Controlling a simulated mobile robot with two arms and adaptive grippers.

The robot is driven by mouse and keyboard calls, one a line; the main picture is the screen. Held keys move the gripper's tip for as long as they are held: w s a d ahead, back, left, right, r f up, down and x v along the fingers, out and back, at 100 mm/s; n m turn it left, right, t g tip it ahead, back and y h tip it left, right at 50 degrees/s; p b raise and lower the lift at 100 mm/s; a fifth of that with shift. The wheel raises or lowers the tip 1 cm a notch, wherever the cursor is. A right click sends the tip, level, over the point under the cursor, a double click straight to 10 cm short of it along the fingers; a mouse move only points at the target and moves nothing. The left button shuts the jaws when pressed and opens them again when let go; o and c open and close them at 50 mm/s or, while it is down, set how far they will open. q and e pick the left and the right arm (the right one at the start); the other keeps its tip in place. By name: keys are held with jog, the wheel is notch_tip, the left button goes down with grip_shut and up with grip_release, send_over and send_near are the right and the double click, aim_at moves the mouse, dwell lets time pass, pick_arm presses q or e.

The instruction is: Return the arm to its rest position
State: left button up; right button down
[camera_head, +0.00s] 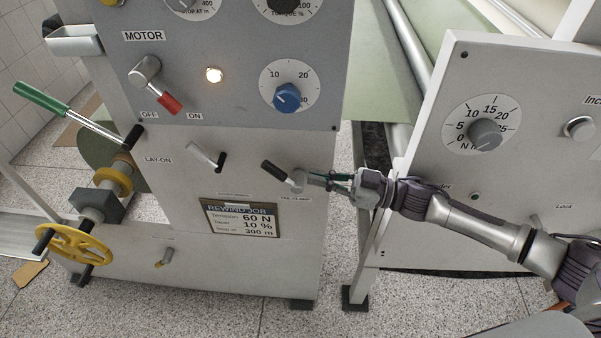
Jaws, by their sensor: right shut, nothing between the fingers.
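My right arm comes in from the lower right, across the front of the right-hand machine panel. Its gripper (322,179) points left and is shut with nothing visible in it. The fingertips are close to the base of a black-handled lever (277,172) on the left machine, beside a partly hidden label. I cannot tell whether they touch it. My left gripper is not in view.
The left machine has a red-tipped motor switch (168,103), a lit lamp (214,75), a blue knob (287,98), a lay-on lever (208,156) and a job card (240,219). A yellow handwheel (74,244) stands left. The right panel (530,75) carries a grey knob (485,134).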

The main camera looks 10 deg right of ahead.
jog(key=shift+d, duration=0.8)
jog(key=shift+r, duration=0.1)
